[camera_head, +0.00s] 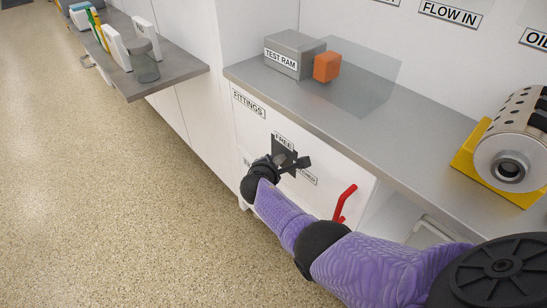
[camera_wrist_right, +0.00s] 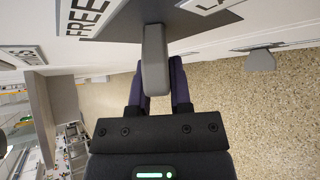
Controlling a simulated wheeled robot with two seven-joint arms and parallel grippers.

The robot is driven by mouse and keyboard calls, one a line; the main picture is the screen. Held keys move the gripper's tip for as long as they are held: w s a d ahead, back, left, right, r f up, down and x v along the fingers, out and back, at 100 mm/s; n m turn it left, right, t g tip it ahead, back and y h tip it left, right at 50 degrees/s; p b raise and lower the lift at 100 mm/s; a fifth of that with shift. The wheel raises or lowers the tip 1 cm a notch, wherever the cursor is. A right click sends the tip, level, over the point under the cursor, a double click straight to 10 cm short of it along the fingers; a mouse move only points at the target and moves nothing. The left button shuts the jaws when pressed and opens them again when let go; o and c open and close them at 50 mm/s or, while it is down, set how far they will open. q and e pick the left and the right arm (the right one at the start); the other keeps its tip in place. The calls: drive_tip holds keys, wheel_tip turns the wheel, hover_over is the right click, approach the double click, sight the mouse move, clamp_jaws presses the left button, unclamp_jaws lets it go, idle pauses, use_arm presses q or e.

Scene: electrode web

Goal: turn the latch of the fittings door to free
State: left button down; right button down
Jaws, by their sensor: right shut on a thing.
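The fittings door (camera_head: 256,132) is a white panel under the grey worktop, with a FITTINGS label at its upper left. A dark plate (camera_head: 282,149) on it has a FREE label above and another label at lower right. My right gripper (camera_head: 292,164) is at this plate and covers most of the latch in the head view. In the right wrist view the latch (camera_wrist_right: 155,55) is a grey bar between the two fingers, which are shut on it. The FREE label (camera_wrist_right: 86,15) is left of the bar there. My left gripper is not in view.
The worktop (camera_head: 400,122) above carries a grey TEST RAM box (camera_head: 294,54), an orange block (camera_head: 327,67) and a metal cylinder on a yellow base (camera_head: 466,160). The speckled floor (camera_head: 100,190) at left is clear.

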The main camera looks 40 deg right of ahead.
drive_tip(key=shift+n+g, duration=0.5)
drive_tip(key=shift+g, duration=0.2)
drive_tip(key=shift+f+n+g+y+b, duration=0.25)
drive_tip(key=shift+n+g+b, duration=0.4)
drive_tip(key=shift+g, duration=0.45)
drive_tip(key=n+g+b, duration=0.1)
drive_tip(key=g+b, duration=0.1)
drive_tip(key=b, duration=0.1)
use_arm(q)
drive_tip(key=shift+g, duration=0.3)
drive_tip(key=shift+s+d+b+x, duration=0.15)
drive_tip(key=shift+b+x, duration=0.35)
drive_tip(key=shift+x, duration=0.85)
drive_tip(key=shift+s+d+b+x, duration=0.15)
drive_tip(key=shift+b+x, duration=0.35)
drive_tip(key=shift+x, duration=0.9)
use_arm(e)
drive_tip(key=shift+r+n+g, duration=0.1)
drive_tip(key=shift+n+g, duration=0.35)
drive_tip(key=shift+g, duration=0.35)
drive_tip(key=shift+r, duration=0.1)
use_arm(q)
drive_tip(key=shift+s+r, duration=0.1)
